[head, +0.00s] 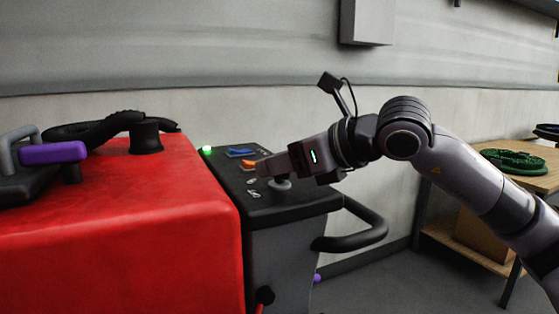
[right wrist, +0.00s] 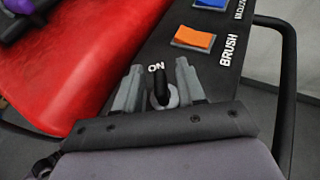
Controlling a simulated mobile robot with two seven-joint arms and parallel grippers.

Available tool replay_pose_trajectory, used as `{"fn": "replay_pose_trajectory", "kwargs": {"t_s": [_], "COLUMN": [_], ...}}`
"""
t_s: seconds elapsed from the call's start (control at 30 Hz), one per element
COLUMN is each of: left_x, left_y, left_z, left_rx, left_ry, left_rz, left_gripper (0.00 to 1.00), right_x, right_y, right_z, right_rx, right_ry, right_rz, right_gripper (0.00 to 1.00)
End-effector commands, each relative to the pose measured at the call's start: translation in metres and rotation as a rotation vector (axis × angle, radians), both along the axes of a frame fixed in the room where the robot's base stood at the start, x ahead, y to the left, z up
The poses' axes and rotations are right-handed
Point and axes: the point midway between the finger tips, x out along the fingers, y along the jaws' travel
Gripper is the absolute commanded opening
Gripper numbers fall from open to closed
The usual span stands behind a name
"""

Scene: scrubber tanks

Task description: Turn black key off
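The black key (right wrist: 161,88) stands on the dark control panel (head: 262,212) of the red machine, just below the white "ON" label in the right wrist view. A pale round collar surrounds its base. My right gripper (right wrist: 158,82) is open, with one grey finger on each side of the key and a gap visible on both sides. In the head view my right gripper (head: 270,170) reaches over the panel from the right and hides most of the key. My left gripper is not in view.
An orange switch (right wrist: 194,39) marked "BRUSH" and a blue switch (right wrist: 213,3) lie beyond the key. A green light (head: 207,150) glows at the panel's far corner. A black handle (head: 352,242) sticks out right of the panel. A wooden table (head: 490,160) stands at right.

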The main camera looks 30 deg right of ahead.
Motion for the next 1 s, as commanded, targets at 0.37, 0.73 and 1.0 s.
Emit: {"fn": "replay_pose_trajectory", "kwargs": {"t_s": [0.37,0.73,1.0], "left_x": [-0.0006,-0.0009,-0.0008], "left_y": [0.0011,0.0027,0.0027], "left_z": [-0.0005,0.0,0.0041], "left_rx": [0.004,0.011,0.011], "left_ry": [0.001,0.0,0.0], "left_rz": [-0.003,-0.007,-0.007], "left_gripper": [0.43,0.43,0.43], "right_x": [0.001,0.0013,0.002], "right_y": [0.0006,0.0001,-0.0002], "right_z": [-0.0005,-0.0011,-0.0004], "right_rx": [0.0,0.0,0.004], "right_ry": [0.0,0.003,0.004], "right_rz": [0.0,0.027,0.171], "right_gripper": [0.0,0.0,0.0]}}
